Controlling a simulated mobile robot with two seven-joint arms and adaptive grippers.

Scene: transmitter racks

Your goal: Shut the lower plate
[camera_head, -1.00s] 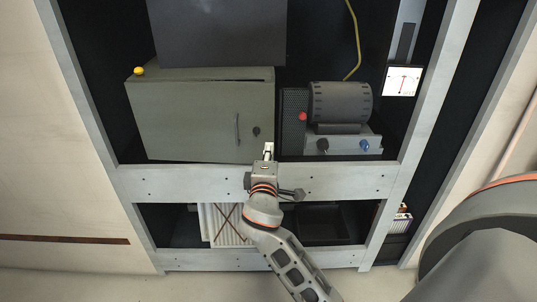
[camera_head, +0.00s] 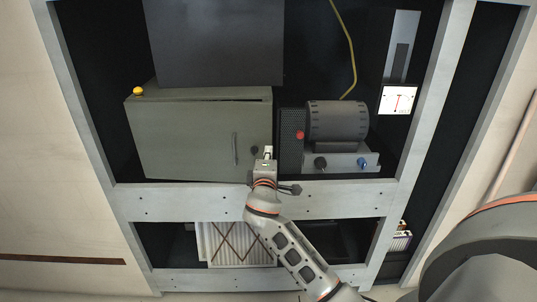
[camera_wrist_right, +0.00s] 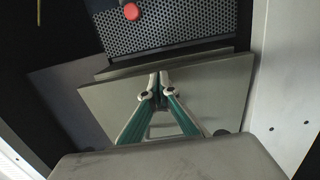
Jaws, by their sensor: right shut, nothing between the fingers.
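The lower plate (camera_head: 190,140) is a grey-green door with an upright handle (camera_head: 235,148) and a dark round knob (camera_head: 254,150) near its right edge. A thin dark gap runs along part of its top edge, so it looks slightly ajar. My right gripper (camera_head: 267,153) is at the plate's lower right corner, just right of the knob. In the right wrist view the gripper (camera_wrist_right: 160,75) is shut and empty, its fingertips over the grey plate (camera_wrist_right: 215,95); I cannot tell if they touch it. My left gripper is not in view.
A dark upper plate (camera_head: 215,40) sits above. Right of the door are a motor-like drum (camera_head: 337,121), a red button (camera_head: 300,134) and a meter (camera_head: 398,100). A pale rack crossbar (camera_head: 190,201) runs below, with a pleated filter (camera_head: 232,245) under it.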

